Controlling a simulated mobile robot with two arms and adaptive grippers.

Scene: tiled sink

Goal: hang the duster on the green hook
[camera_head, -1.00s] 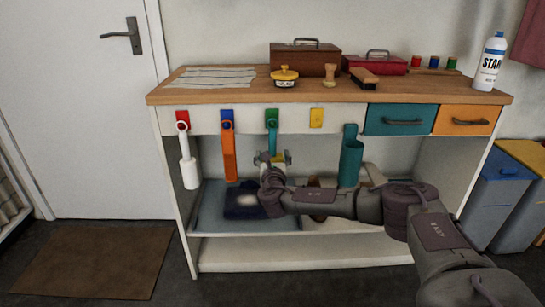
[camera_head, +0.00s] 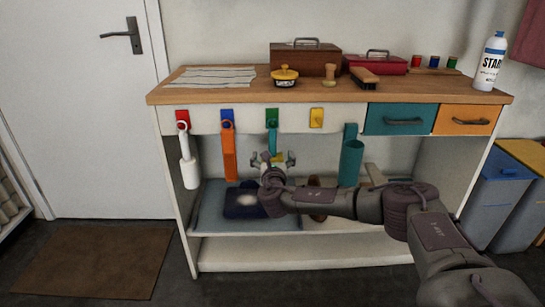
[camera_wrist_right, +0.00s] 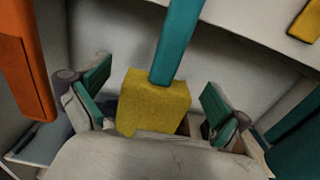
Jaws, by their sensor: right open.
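The duster has a teal handle (camera_wrist_right: 178,40) and a yellow block-shaped head (camera_wrist_right: 155,100). In the head view its handle (camera_head: 273,140) runs straight down from the green hook (camera_head: 271,114) on the shelf front and appears to hang there; the exact contact is too small to see. My right gripper (camera_head: 272,160) is at the duster's lower end. In the right wrist view its two teal-padded fingers (camera_wrist_right: 157,100) stand open on either side of the yellow head, with gaps on both sides. My left gripper is not in view.
A white item (camera_head: 188,165) hangs at the red hook and an orange one (camera_head: 229,155) at the blue hook. The yellow hook (camera_head: 316,118) is bare. A teal holder (camera_head: 351,160) hangs to the right. The wooden top (camera_head: 220,95) is above.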

